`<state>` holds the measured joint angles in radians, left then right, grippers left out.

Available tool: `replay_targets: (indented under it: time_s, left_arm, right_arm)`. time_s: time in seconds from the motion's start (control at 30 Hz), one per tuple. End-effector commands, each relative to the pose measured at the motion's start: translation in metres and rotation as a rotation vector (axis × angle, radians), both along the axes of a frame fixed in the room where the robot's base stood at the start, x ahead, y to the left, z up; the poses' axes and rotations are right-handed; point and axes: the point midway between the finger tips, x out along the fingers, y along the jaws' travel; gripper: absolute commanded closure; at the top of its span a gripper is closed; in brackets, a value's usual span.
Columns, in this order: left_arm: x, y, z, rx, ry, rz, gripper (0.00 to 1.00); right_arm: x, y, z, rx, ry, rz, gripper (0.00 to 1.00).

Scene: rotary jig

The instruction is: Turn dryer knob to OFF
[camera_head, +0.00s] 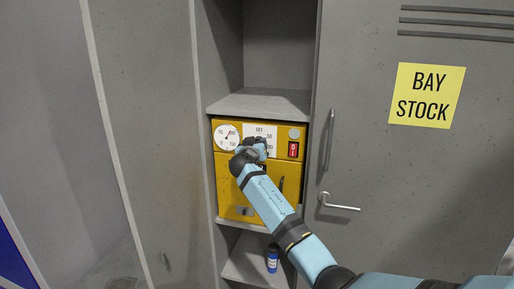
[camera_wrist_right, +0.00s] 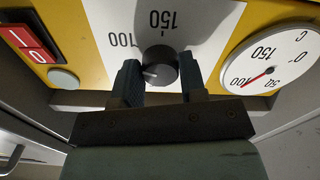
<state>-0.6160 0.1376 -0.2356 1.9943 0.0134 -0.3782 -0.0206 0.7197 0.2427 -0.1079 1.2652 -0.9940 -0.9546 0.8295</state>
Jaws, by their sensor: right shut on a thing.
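The yellow dryer (camera_head: 230,178) sits on a shelf in the open locker bay. Its black round knob (camera_wrist_right: 160,66) shows in the wrist view on a white scale plate (camera_wrist_right: 118,18), with a pale mark on its lower left side. In the head view my right gripper (camera_head: 255,148) covers the knob. My left gripper is in neither view.
A round gauge (camera_head: 227,137) is left of the scale plate; a red switch (camera_head: 293,149) is right of it. The locker door with a handle (camera_head: 339,205) stands to the right. A blue can (camera_head: 272,260) stands on the lower shelf. The upper shelf is empty.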

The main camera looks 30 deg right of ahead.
Motion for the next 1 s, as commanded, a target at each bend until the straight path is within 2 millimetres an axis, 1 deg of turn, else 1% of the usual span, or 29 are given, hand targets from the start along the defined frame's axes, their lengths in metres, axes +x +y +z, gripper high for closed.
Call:
replay_targets:
  time_s: [0.17, 0.43, 1.0]
  left_arm:
    - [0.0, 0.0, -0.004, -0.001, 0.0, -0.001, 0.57]
    - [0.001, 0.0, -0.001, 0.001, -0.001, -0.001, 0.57]
    - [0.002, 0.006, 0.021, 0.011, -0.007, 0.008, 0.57]
  right_arm:
    - [0.0, 0.0, -0.001, -0.105, 0.125, 0.0, 0.85]
    - [-0.001, 0.0, 0.001, -0.273, 0.321, 0.0, 0.85]
    - [-0.001, -0.001, 0.003, -0.627, 0.735, 0.001, 0.85]
